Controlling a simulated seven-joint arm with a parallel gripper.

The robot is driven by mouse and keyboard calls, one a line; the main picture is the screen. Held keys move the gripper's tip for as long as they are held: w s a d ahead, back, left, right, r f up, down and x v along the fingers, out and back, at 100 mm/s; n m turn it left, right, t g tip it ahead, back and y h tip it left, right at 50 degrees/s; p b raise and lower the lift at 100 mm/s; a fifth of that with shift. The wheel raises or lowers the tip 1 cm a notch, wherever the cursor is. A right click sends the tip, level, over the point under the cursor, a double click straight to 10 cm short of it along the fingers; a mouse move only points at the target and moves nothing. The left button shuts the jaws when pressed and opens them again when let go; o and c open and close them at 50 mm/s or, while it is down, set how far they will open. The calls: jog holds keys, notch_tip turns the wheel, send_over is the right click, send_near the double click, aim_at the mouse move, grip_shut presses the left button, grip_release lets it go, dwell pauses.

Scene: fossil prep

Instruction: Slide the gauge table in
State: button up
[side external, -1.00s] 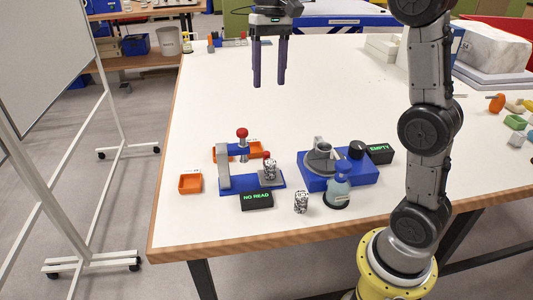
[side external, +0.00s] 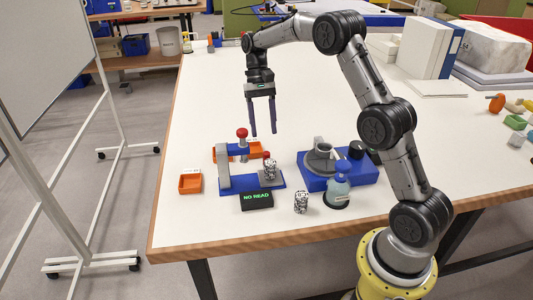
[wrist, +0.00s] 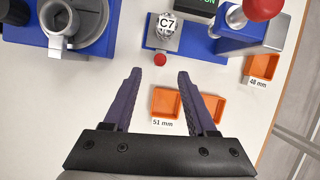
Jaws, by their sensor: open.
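The gauge (side external: 222,172) is a blue frame with a grey upright and a red ball-topped plunger (side external: 242,132). Its grey table, on a blue base (wrist: 152,44), carries a speckled piece marked C7 (wrist: 166,25), which also shows in the side view (side external: 270,168). A small red knob (wrist: 160,59) sticks out of the table's near edge in the wrist view. In that view the table sits to the left of the plunger. My gripper (side external: 263,135) is open and empty above the bench, behind the gauge; in the wrist view its fingertips (wrist: 159,72) stand either side of the knob's line.
A NO READ display (side external: 257,201) and a second speckled piece (side external: 301,202) stand in front. A blue unit with a grey cup (side external: 312,184) and a bottle (side external: 339,187) are right. Orange trays (wrist: 167,103) marked 51 mm and 48 mm (wrist: 259,68) lie nearby.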

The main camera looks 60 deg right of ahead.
aim_at(266, 152)
jog(key=x, duration=0.8)
jog(key=shift+f, duration=0.2)
grip_shut()
dwell(1.1)
